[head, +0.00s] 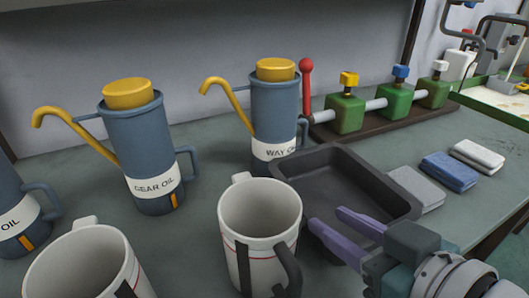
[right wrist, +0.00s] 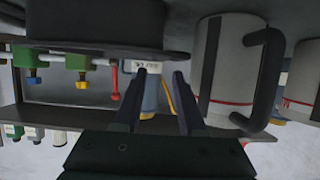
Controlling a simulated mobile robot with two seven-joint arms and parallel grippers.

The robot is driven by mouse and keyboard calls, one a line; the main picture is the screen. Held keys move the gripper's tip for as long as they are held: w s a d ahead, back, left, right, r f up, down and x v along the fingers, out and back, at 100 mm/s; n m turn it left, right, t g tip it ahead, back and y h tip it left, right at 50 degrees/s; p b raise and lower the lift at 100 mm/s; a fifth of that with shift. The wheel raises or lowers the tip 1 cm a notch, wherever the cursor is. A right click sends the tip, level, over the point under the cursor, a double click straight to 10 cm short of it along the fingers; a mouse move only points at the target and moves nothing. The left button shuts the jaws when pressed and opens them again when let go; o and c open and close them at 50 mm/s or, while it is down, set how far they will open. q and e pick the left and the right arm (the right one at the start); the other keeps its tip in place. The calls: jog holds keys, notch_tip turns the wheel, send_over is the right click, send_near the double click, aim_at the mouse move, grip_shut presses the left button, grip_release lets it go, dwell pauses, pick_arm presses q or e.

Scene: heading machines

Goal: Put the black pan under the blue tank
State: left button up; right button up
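The black pan (head: 345,168) is a dark square tray with low walls, upright on the bench right of centre in the head view. A dark shape that looks like it (right wrist: 95,30) fills the top left of the right wrist view, which is upside down. My right gripper (head: 328,219) is open, its two fingers apart in front of the pan's near side; I cannot tell if they touch it. They also show in the right wrist view (right wrist: 159,72), with nothing clearly held. I cannot single out a blue tank apart from the blue oil cans. My left gripper is not in view.
Blue oil cans (head: 141,140) (head: 272,110) with yellow lids stand behind and left. White mugs (head: 258,205) (head: 80,270) stand close, one against the pan's left side in the picture. Green valves (head: 345,115) line the back; folded cloths (head: 448,172) lie right.

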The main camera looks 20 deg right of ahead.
aim_at(309, 208)
jog(key=b+x, duration=0.1)
jog(key=x, duration=0.6)
jog(key=shift+d+r, duration=0.1)
grip_shut()
dwell(1.3)
